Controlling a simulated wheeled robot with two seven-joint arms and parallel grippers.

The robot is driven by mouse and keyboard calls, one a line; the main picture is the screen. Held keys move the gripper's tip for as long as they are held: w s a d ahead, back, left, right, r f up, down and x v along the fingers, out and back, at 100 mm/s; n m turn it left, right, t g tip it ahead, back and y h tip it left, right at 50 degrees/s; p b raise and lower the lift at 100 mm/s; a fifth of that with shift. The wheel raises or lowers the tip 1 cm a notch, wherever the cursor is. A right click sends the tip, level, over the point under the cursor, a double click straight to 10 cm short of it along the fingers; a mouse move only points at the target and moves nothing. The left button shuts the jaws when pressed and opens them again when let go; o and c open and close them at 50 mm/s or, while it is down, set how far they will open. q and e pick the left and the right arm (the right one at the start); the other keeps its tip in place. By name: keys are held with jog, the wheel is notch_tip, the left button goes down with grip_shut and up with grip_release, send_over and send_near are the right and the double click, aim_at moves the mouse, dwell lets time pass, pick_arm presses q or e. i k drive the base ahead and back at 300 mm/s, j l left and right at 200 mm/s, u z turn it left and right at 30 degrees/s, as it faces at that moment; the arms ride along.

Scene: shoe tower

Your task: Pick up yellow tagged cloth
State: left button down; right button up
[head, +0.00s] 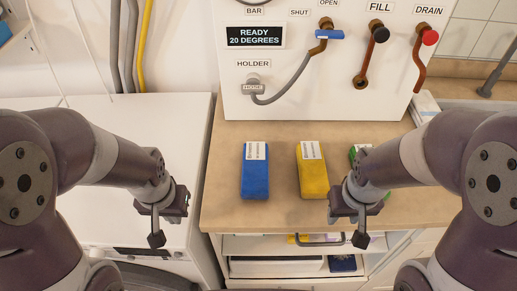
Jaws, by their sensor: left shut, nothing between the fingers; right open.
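A folded yellow cloth (313,179) with a white printed tag lies on the wooden counter, right of a blue cloth (255,183) that has its own white tag. A green cloth (353,153) lies further right, mostly hidden behind my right arm. My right gripper (359,228) is open and empty, near the counter's front edge and to the lower right of the yellow cloth. My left gripper (158,230) is shut and empty, over the white machine at the left, well away from the cloths.
The wooden counter (285,213) is bare in front of the cloths. A white panel (330,90) with a display, hose and several taps stands behind. An open drawer (285,243) with items inside is below the counter. The white machine top (110,110) is clear.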

aim_at(312, 168)
jog(key=l+z, duration=0.35)
jog(key=i+l+z, duration=0.1)
jog(key=l+z, duration=0.25)
jog(key=l, duration=0.25)
jog(key=k+j+z, duration=0.1)
jog(key=z, duration=0.7)
jog(key=u, duration=1.5)
jog(key=k+j, duration=0.05)
